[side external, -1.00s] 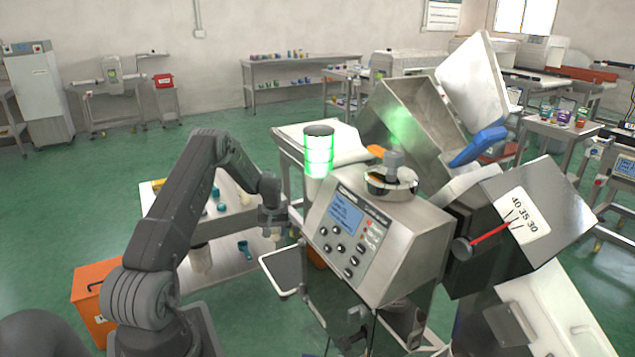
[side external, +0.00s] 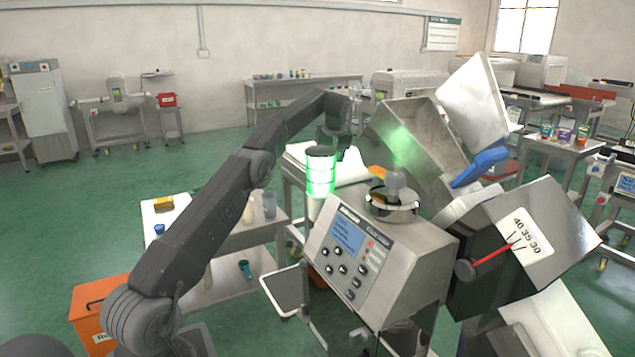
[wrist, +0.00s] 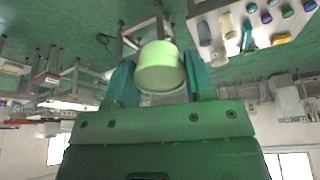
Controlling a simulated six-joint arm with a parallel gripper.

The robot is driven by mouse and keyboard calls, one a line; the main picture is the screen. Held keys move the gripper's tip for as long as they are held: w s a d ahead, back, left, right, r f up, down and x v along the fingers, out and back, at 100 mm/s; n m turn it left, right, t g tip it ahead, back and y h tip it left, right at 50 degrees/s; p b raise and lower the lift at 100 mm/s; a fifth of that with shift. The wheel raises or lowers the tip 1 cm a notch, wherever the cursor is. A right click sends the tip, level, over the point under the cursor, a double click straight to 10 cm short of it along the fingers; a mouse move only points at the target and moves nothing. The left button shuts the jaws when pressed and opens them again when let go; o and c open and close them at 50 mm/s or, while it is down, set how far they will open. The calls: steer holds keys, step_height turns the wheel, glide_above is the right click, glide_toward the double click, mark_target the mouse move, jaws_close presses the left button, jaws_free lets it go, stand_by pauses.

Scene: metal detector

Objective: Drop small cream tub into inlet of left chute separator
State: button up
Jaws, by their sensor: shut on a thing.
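My gripper (wrist: 158,85) is shut on the small cream tub (wrist: 160,68) in the wrist view, with one teal finger on each side of it. In the side external view my gripper (side external: 335,138) is raised behind the green-lit signal column, and the tub cannot be made out clearly there. The chute separator (side external: 375,250) stands at centre right, with a control panel on its front. An open steel trough (side external: 418,135) slopes at its top, right of my gripper. A round clear-walled cup (side external: 391,203) sits on the housing; which opening is the inlet is unclear.
The lit signal column (side external: 320,175) stands just below my gripper. A bench with containers (side external: 245,235) is at lower left, beside an orange bin (side external: 100,308).

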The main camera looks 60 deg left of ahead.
steer(key=v, duration=0.4)
steer(key=shift+w+r, duration=0.3)
steer(key=shift+w, duration=0.05)
steer(key=s+d+r+m+t+y, duration=0.1)
steer(key=d+r+m+t, duration=0.1)
steer(key=d+r, duration=0.7)
steer(key=s+d+r+m+t+y, duration=0.1)
steer(key=s+d+r+m, duration=0.1)
steer(key=d+r, duration=0.65)
steer(key=w+d+f+m+t, duration=0.2)
steer(key=w+d+m+t, duration=0.1)
steer(key=w+d, duration=0.5)
steer(key=shift+w+f+m+t, duration=0.4)
steer(key=shift+w+t, duration=0.3)
steer(key=shift+w, duration=0.55)
steer(key=o, duration=1)
steer(key=v, duration=1.4)
steer(key=shift+a, duration=0.15)
